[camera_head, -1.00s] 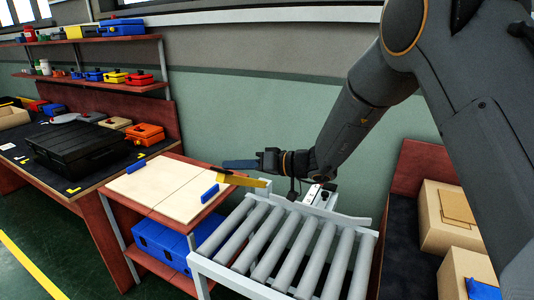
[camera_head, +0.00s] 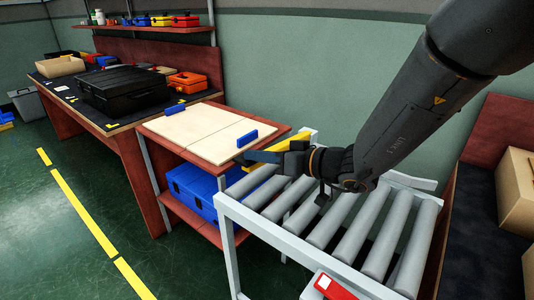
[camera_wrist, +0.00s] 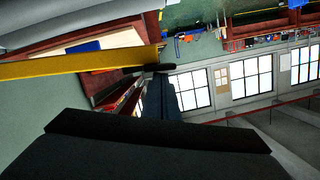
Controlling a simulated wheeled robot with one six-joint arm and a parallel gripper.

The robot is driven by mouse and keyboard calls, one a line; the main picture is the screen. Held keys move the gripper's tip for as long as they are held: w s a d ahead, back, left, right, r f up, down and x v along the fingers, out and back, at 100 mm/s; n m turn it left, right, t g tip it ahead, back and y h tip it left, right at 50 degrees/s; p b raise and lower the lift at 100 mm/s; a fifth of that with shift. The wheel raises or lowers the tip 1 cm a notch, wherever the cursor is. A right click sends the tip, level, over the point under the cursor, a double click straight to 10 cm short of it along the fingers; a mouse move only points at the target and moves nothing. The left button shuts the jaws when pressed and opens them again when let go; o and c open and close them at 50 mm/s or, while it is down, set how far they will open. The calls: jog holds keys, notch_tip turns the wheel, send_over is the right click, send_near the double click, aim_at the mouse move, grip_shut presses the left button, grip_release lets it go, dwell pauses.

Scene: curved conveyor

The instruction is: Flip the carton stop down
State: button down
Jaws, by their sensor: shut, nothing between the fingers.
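The carton stop seems to be the yellow bar (camera_head: 293,142) at the far left end of the roller conveyor, by the table with the pale boards. It is partly hidden behind my gripper, and I cannot tell its exact angle. In the wrist view the yellow bar (camera_wrist: 80,63) runs across the left half of the picture. My gripper (camera_head: 248,157) is shut and empty. It points left, just in front of the yellow bar and above the rollers' left end. I cannot tell whether it touches the bar.
The grey roller conveyor (camera_head: 309,227) lies under my arm. To its left, pale boards (camera_head: 205,132) with blue blocks lie on a red table, over a blue crate (camera_head: 192,190). A box with a red top (camera_head: 333,287) sits at the conveyor's near edge. Cartons (camera_head: 517,190) stand at right.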

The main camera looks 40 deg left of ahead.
jog(key=f+b, duration=0.3)
jog(key=s+f+b, duration=0.1)
jog(key=f, duration=0.1)
jog(key=shift+s+d+f+b, duration=0.1)
jog(key=shift+s+f+b, duration=0.05)
jog(key=shift+f+b, duration=0.3)
jog(key=shift+s+d+f+b, duration=0.1)
jog(key=shift+f+b, duration=0.3)
jog(key=shift+f, duration=0.05)
jog(key=r, duration=0.5)
jog(key=shift+a, duration=0.25)
jog(key=r+v, duration=0.1)
jog(key=v, duration=0.9)
jog(key=shift+s, duration=0.2)
jog(key=shift+d, duration=0.1)
